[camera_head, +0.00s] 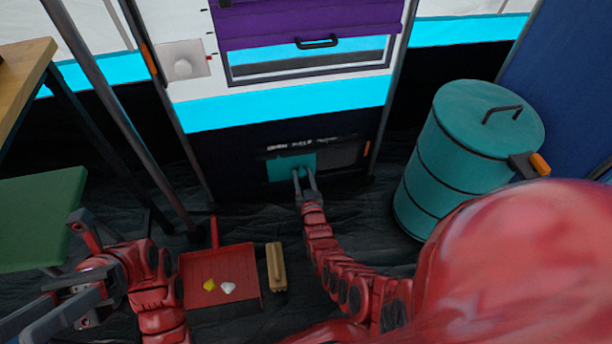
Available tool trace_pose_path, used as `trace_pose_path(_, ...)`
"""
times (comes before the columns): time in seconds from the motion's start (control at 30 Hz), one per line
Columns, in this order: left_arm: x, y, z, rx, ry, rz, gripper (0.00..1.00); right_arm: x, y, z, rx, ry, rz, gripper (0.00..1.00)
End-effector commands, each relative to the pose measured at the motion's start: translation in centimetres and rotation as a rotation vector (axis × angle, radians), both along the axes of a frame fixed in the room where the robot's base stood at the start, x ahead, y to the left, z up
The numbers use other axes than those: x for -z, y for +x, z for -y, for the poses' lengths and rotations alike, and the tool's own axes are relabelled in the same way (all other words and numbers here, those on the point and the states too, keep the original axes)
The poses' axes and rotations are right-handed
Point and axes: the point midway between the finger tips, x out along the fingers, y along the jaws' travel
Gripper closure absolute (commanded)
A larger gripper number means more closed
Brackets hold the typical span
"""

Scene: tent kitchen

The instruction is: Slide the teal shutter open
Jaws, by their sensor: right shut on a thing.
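The teal shutter (279,168) is a small panel low on the dark lower part of the tent wall. It covers the left part of a framed opening, and a dark recess (337,157) shows to its right. My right gripper (304,176) reaches up to the shutter's right part, its fingers shut on what looks like a small teal knob there. The fingertips hide most of the knob. My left gripper (62,270) is at the lower left, away from the shutter, with its fingers apart and nothing seen between them.
A red dustpan (193,290) with a yellow and a white scrap lies on the floor beside a wooden brush (276,267). A teal barrel (425,180) stands right. A purple shutter (260,28) with a black handle is above. A green seat (40,215) is left.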

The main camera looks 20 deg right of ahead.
Motion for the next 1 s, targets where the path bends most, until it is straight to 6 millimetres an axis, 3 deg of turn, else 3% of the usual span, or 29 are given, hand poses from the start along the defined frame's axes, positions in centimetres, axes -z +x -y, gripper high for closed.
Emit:
trace_pose_path(0.47,-0.07,-0.13,-0.09,0.003,-0.005,0.009,0.5,0.06,0.12,-0.74,-0.01,0.001,-0.002,1.0)
trace_pose_path(0.5,-0.07,-0.13,-0.09,0.003,-0.005,0.009,0.5,0.07,0.11,-0.76,-0.01,0.001,-0.002,0.48)
trace_pose_path(0.63,-0.07,-0.14,-0.09,0.003,-0.004,0.009,0.5,0.07,0.1,-0.67,-0.009,0.001,-0.002,0.25)
trace_pose_path(1.0,-0.27,-0.13,-0.09,0.003,-0.004,0.008,0.5,-0.04,-0.03,0.13,-0.004,0.0,-0.002,0.24)
